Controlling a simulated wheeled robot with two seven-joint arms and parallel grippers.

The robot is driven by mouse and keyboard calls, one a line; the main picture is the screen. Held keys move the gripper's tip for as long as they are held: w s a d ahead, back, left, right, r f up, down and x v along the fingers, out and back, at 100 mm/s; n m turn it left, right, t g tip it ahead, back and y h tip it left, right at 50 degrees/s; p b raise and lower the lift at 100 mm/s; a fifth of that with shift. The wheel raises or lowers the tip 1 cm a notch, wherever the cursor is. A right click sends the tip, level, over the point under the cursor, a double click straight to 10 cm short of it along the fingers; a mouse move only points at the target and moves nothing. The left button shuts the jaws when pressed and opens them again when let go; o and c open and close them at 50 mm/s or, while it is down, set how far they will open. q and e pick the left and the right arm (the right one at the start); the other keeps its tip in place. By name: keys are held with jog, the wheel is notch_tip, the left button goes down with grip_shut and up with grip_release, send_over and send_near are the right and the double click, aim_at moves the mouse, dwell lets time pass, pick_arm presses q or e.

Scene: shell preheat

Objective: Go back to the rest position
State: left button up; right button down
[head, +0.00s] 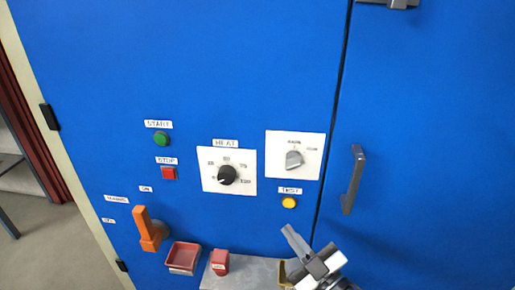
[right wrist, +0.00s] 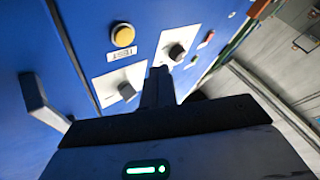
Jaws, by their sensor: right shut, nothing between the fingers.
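My right gripper (head: 290,235) is in the lower middle of the head view, in front of the blue cabinet (head: 260,70), below the yellow TEST button (head: 289,203). Its fingers are shut with nothing between them. In the right wrist view the shut fingers (right wrist: 158,75) point toward the panel, and the yellow button (right wrist: 122,36) shows above and left of them. I cannot tell from these views whether the fingertips touch the panel. My left gripper is not in view.
The panel has a green START button (head: 161,139), a red STOP button (head: 168,173), a black HEAT knob (head: 227,175), a grey selector knob (head: 293,159) and an orange lever (head: 147,230). A door handle (head: 353,180) sticks out. A red tray (head: 183,257) and a red block (head: 220,262) sit below.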

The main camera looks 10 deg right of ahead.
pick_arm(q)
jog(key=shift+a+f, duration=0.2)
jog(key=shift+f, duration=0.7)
pick_arm(e)
jog(key=s+f+m+g+h, duration=0.6)
jog(key=s+f, duration=0.5)
jog(key=s, duration=0.4)
jog(key=m+g, duration=0.2)
jog(key=shift+f+m+g, duration=0.2)
jog(key=shift+m+g, duration=0.1)
